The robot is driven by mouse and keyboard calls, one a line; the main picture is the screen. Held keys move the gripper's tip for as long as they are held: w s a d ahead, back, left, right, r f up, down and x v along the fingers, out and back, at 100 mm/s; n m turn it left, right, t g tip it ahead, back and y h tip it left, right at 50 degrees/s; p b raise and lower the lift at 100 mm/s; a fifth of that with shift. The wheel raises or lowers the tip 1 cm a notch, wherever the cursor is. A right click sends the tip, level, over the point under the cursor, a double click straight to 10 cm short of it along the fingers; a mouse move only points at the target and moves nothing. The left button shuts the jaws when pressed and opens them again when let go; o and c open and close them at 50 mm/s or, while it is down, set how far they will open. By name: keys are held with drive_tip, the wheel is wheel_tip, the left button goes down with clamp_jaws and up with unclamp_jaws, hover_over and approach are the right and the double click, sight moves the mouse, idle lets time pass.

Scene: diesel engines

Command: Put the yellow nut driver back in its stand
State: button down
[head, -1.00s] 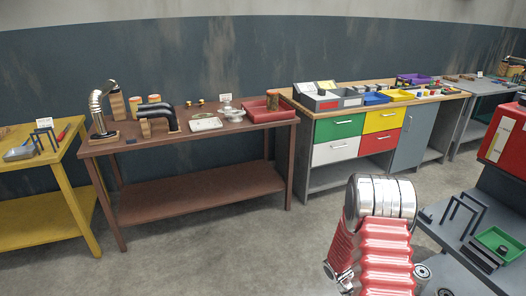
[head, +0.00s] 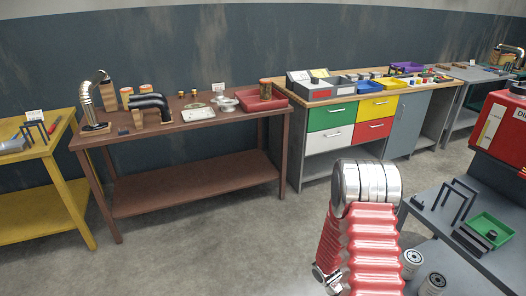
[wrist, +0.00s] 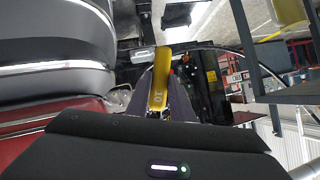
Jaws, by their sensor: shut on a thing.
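In the wrist view, my gripper (wrist: 148,101) is shut on the yellow nut driver (wrist: 160,78), which sticks out beyond the fingers. The fingers cover part of it. In the head view, my gripper and the nut driver are hidden; only my red, chrome-jointed arm shows. I cannot clearly make out which thing is the nut driver's stand. Black upright frames (head: 455,199) stand on the grey bench at the right of the head view.
The grey bench (head: 428,246) also carries a green tray (head: 489,229), and white-topped cylinders (head: 411,258) are near its front. A red cabinet (head: 503,133) stands behind. A brown table (head: 180,197), yellow table (head: 48,203) and drawer bench (head: 331,118) line the wall. Floor between is clear.

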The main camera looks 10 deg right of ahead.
drive_tip(key=shift+w+d+r, duration=0.65)
drive_tip(key=shift+w+d, duration=0.9)
drive_tip(key=shift+w, duration=0.65)
drive_tip(key=s+a+f, duration=0.3)
drive_tip(key=s+a, duration=0.4)
drive_tip(key=s, duration=0.3)
drive_tip(key=shift+a, duration=0.1)
drive_tip(key=shift+f, duration=0.1)
